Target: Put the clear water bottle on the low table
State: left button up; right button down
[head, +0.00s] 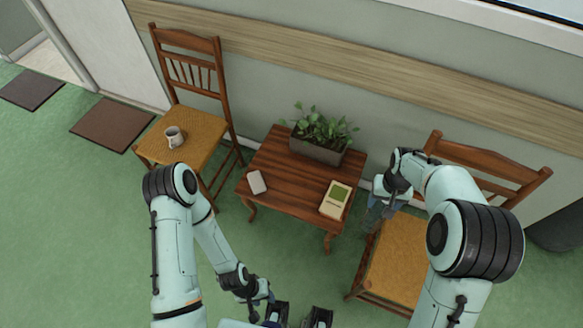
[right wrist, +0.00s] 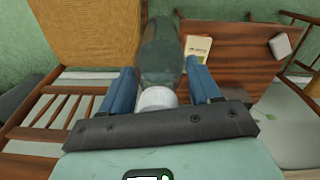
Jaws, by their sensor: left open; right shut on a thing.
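The clear water bottle (right wrist: 160,50) with a white cap (right wrist: 157,97) is between the blue fingers of my right gripper (right wrist: 160,75), which is shut on it near the cap end. In the head view the right gripper (head: 379,197) is just right of the low table (head: 285,186), beside the right chair; the bottle (head: 373,214) shows only faintly below it. The low wooden table also shows in the right wrist view (right wrist: 233,72), beyond and right of the bottle. My left gripper (head: 262,292) is open and empty, low over the floor in front of the table.
On the table are a planter (head: 316,149) at the back, a small pale device (head: 257,182) at the left and a book (head: 335,199) at the front right. The tabletop's middle is bare. A left chair (head: 190,140) holds a mug (head: 174,136); the right chair (head: 395,262) has a woven seat.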

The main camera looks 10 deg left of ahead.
aim_at(271, 159)
jog(key=i+j+u, duration=0.5)
jog(key=j, duration=0.3)
jog(key=i+j+u, duration=0.45)
jog(key=i+j, duration=0.15)
